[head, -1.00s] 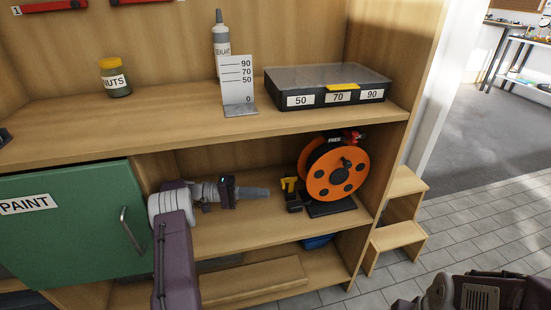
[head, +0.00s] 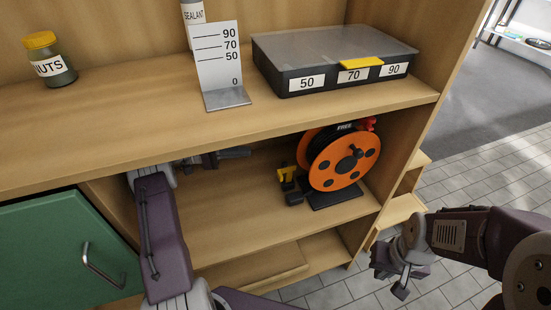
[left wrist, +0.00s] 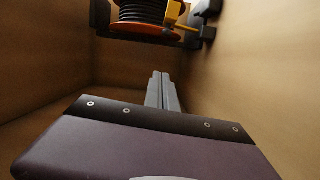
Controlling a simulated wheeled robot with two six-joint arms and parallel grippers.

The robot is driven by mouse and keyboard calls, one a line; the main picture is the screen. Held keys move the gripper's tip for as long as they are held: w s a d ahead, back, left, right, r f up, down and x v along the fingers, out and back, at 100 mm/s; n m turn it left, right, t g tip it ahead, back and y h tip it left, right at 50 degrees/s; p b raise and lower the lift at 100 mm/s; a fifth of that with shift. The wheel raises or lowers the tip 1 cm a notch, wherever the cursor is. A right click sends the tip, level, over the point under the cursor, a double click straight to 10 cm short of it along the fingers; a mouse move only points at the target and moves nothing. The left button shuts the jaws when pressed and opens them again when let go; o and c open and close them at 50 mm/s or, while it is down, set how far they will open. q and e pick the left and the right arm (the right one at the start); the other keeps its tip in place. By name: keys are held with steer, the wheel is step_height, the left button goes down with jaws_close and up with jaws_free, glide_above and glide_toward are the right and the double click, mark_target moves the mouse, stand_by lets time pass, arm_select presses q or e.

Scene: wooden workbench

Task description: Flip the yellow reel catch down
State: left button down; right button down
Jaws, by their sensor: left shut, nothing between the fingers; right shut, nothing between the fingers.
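The orange cable reel (head: 326,172) stands on a dark base on the lower shelf at the right. The yellow catch (head: 286,173) is upright at the reel's left side; the reel (left wrist: 147,30) and the yellow catch (left wrist: 174,12) also show at the top of the left wrist view. My left gripper (head: 236,152) is inside the lower compartment, left of the catch and apart from it, partly hidden by the upper shelf. Its shut, empty fingers show in the left wrist view (left wrist: 162,88). My right gripper (head: 402,285) is shut and empty, outside the bench at the right.
The upper shelf (head: 150,133) overhangs my left arm. On it are a black case (head: 330,50), a marked metal gauge (head: 219,65), a nuts jar (head: 50,60) and a sealant bottle (head: 193,12). A green door (head: 60,250) is at the left. Wooden steps (head: 395,212) stand at the right.

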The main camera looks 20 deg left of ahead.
arm_select(q)
steer(key=d+b, duration=0.4)
steer(key=d, duration=0.7)
steer(key=shift+d+f, duration=0.15)
steer(key=shift+f, duration=0.1)
steer(key=shift+b, duration=0.3)
